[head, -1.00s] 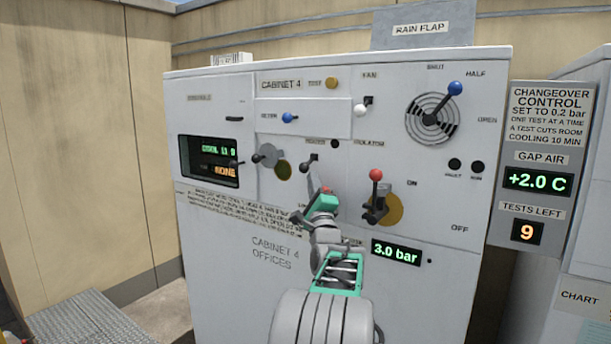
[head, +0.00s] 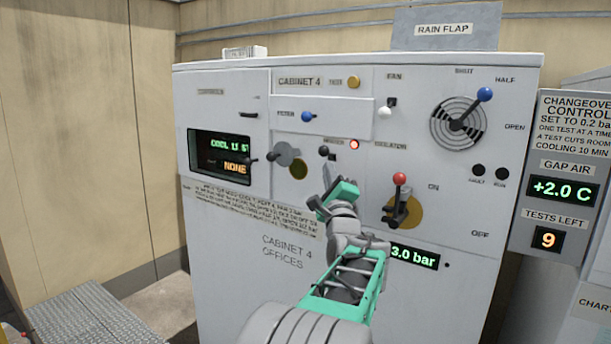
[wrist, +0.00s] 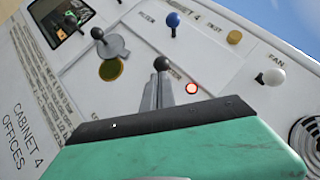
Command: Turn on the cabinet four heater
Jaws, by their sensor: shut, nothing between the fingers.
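The heater switch (head: 323,151) on the cabinet 4 front is a small lever with a black knob, below the heater label and tilted up to the left. The round lamp (head: 354,145) to its right glows red. In the wrist view the black knob (wrist: 162,63) rises just past my fingertips and the red lamp (wrist: 191,88) sits to their right. My gripper (head: 324,184) is shut and empty, just below the switch. Whether it touches the lever I cannot tell. The lower panel beside the lever is partly hidden by my gripper in the wrist view.
A red-knobbed isolator lever (head: 400,179) stands to the right, above a 3.0 bar display (head: 412,256). Above are a blue filter knob (head: 306,117) and a white fan switch (head: 385,111).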

